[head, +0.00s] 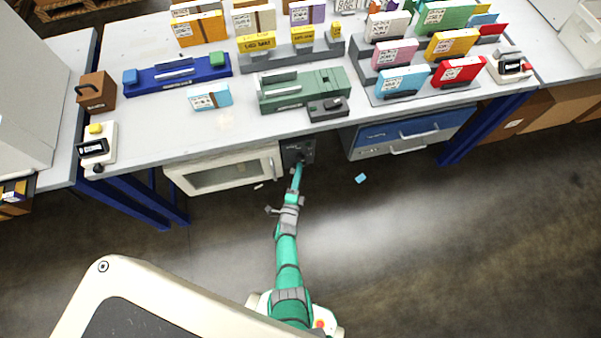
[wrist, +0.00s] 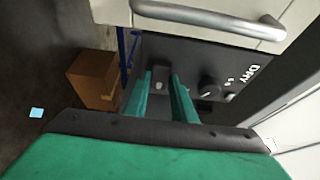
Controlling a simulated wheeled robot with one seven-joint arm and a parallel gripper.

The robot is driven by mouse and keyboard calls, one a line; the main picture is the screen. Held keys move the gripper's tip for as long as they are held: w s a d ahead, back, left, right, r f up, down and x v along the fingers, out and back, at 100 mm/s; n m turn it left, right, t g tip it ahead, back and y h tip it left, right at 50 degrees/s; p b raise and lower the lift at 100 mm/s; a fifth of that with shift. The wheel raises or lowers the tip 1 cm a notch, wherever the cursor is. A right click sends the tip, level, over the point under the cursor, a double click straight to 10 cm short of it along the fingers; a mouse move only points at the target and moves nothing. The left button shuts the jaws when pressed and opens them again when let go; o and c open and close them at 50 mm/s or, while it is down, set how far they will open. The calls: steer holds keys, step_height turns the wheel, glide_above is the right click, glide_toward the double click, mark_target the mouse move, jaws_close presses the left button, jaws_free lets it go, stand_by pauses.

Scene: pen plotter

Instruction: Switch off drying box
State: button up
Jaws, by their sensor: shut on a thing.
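The drying box (head: 222,170) is a cream box with a windowed door under the table. Its black control panel (head: 306,150) is at its right side; in the wrist view the panel (wrist: 225,62) carries the letters "DRY". My gripper (head: 299,163) is at the panel. In the wrist view my two green fingers (wrist: 160,90) stand on either side of a small dark knob (wrist: 160,78) with a light mark, and are shut on it. A second dark knob (wrist: 209,88) and small light dots sit beside the fingers. The finger tips partly hide the panel.
The door handle (wrist: 210,18) runs close by the panel. A blue drawer unit (head: 410,132) stands to the right under the table. A small blue card (head: 360,178) lies on the floor. The table above holds several boxes and a green machine (head: 300,88).

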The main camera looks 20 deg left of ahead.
steer(key=shift+w+d+r+n+g+y, duration=0.15)
steer(key=shift+d+n+g+y, duration=0.1)
steer(key=shift+n+y, duration=0.4)
steer(key=shift+w+d+n+g+y, duration=0.1)
steer(key=shift+n+g+y, duration=0.2)
steer(key=shift+y, duration=0.6)
steer(key=shift+w+d+r+n+g+y, duration=0.1)
steer(key=shift+w+d+n+g+y, duration=0.1)
steer(key=shift+n+y, duration=0.45)
steer(key=shift+f, duration=0.1)
steer(key=o, duration=1.1)
steer(key=shift+s, duration=0.1)
steer(key=shift+c, duration=0.2)
steer(key=shift+f, duration=0.1)
steer(key=v, duration=1)
steer(key=shift+s+d, duration=0.2)
steer(key=shift+s, duration=0.2)
steer(key=shift+f, duration=0.1)
